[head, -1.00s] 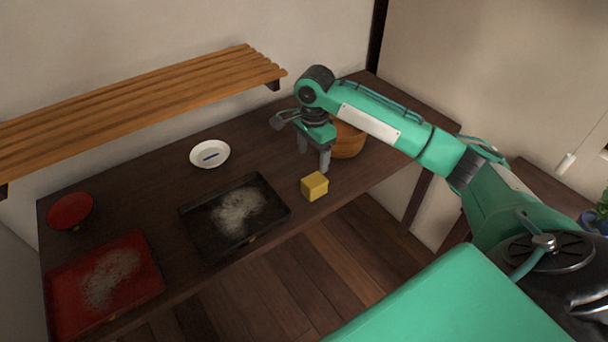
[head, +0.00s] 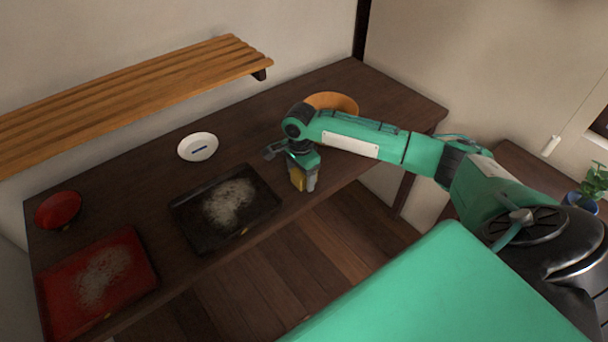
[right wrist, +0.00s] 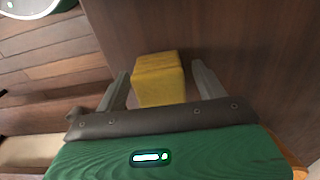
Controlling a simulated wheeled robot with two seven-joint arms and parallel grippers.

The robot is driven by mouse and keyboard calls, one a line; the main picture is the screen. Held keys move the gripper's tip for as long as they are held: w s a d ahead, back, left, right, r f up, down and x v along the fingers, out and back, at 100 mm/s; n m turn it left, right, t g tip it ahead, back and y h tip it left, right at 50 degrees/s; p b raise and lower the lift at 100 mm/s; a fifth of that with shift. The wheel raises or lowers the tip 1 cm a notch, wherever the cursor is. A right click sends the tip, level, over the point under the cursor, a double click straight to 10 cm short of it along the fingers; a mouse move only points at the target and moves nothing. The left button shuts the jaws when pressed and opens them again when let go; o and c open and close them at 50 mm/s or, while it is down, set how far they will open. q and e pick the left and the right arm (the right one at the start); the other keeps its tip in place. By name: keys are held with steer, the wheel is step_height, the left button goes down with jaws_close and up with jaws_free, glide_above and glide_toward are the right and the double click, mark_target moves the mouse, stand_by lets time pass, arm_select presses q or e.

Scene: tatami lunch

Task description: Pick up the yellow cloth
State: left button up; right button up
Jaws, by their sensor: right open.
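The yellow cloth (right wrist: 158,79) is a small folded block on the dark table near its front edge. In the head view the cloth (head: 298,179) is partly hidden by my right gripper (head: 302,183), which points down over it. In the right wrist view the open fingers of my right gripper (right wrist: 161,88) stand on either side of the cloth, with a gap visible at each side. My left gripper is not in view.
A black tray (head: 183,220) with pale dusting lies left of the cloth. A red tray (head: 50,306), a red bowl (head: 58,210) and a white dish (head: 198,147) are farther left. A wooden bowl (head: 335,103) stands behind my arm. A slatted shelf (head: 130,97) overhangs the back.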

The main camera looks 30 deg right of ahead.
steer(key=shift+f, duration=0.4)
steer(key=shift+c, duration=0.4)
steer(key=c, duration=1)
step_height(320, 180, up, 20)
